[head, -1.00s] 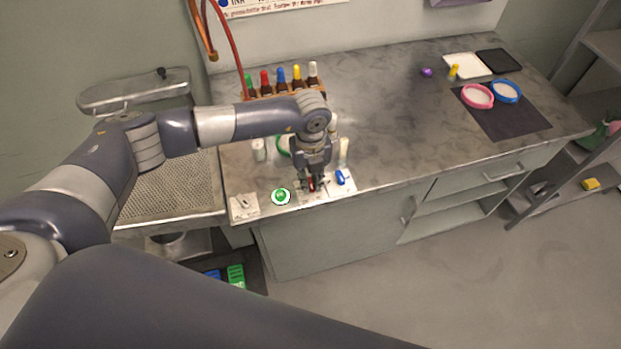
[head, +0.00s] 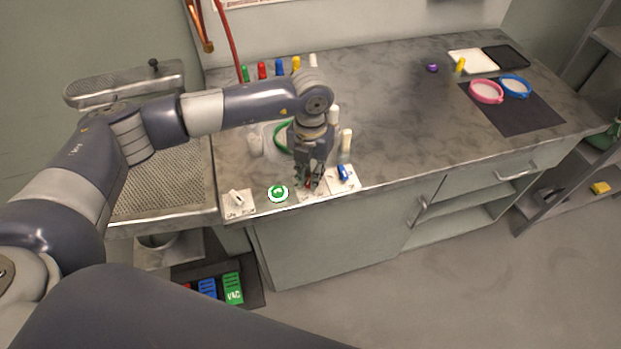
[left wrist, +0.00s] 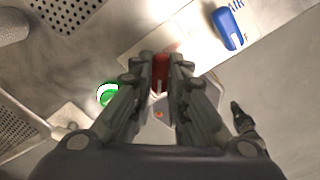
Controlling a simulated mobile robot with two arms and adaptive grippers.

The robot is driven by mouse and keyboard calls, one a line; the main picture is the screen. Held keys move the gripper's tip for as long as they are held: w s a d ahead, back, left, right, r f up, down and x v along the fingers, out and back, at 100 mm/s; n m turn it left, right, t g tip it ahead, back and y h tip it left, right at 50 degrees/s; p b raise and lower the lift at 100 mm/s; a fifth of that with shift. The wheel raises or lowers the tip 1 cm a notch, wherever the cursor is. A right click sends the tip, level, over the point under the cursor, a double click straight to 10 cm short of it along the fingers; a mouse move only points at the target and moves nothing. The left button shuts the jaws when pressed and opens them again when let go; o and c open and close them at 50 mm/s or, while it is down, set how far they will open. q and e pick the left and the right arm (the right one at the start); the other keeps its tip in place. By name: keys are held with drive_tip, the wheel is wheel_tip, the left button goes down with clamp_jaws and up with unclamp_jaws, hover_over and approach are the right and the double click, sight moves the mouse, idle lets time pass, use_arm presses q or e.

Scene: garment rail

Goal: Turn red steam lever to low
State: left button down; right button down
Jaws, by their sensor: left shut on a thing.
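The red steam lever (left wrist: 160,67) shows in the left wrist view between the fingers of my left gripper (left wrist: 161,74). The gripper is shut on it. In the head view my left gripper (head: 309,184) points down at the panel near the counter's front edge and covers most of the lever. A pale plate lies under the lever; its markings are mostly hidden, so I cannot tell the lever's setting. My right gripper is not in view.
A blue lever (head: 344,172) sits just right of my gripper, with AIR lettering in the left wrist view. A green button (head: 278,192) and a white switch (head: 237,198) are to the left. Several coloured-cap bottles stand behind my arm. The counter's right middle is clear.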

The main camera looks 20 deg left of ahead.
use_arm(q)
drive_tip(key=shift+m+b, duration=0.35)
drive_tip(key=shift+m, duration=0.05)
drive_tip(key=shift+r, duration=0.1)
drive_tip(key=c, duration=1.6)
unclamp_jaws()
drive_tip(key=shift+o, duration=0.2)
wheel_tip(320, 180, up, 12)
